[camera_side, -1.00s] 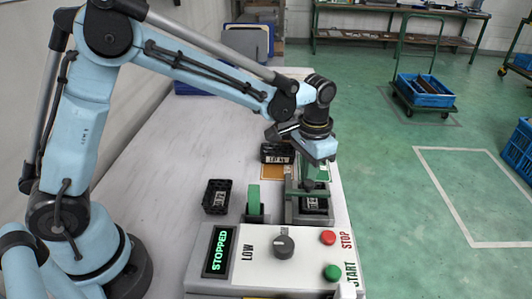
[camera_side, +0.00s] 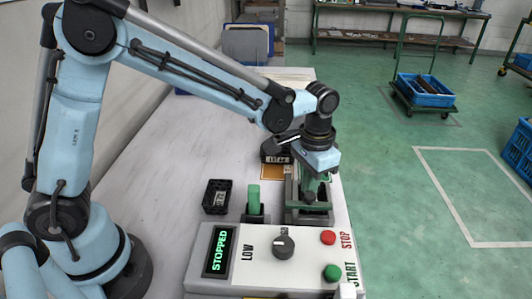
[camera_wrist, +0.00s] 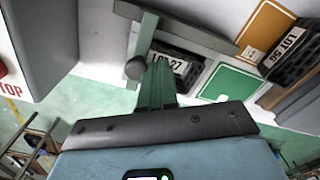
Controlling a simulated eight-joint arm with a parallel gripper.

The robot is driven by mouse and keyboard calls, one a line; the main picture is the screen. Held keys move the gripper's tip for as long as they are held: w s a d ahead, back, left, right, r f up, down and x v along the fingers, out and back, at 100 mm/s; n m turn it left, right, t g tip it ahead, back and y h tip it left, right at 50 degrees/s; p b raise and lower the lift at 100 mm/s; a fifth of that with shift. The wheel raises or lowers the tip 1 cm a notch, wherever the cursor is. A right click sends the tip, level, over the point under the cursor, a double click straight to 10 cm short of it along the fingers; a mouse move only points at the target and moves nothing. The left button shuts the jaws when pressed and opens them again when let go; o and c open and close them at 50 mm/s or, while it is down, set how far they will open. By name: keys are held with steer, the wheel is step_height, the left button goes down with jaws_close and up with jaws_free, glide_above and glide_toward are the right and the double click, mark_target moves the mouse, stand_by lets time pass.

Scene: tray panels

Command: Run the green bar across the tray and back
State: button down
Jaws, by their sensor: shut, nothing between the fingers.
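My gripper (camera_side: 310,190) points down over the grey-green frame (camera_side: 290,213) at the table's right edge, fingers shut and empty. In the wrist view the green fingers (camera_wrist: 157,85) are together, beside a dark round knob (camera_wrist: 135,68); contact cannot be told. A grey-green bar (camera_wrist: 147,32) of the frame runs from the knob. A black tray marked LOT 27 (camera_wrist: 180,62) lies beneath the frame, partly hidden. A bright green upright piece (camera_side: 253,196) stands in a dark holder left of the frame. I cannot tell which of these is the task's green bar.
A control panel (camera_side: 262,258) in front shows STOPPED, with a LOW knob, a red STOP and a green START button. A black tray (camera_side: 216,197) stands to the left, another (camera_side: 276,152) behind. Orange (camera_wrist: 265,28) and green cards lie beside the frame.

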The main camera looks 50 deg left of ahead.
steer(key=shift+s+d, duration=0.9)
steer(key=shift+w+a, duration=0.15)
steer(key=shift+w+a, duration=0.2)
steer(key=shift+r, duration=3.5)
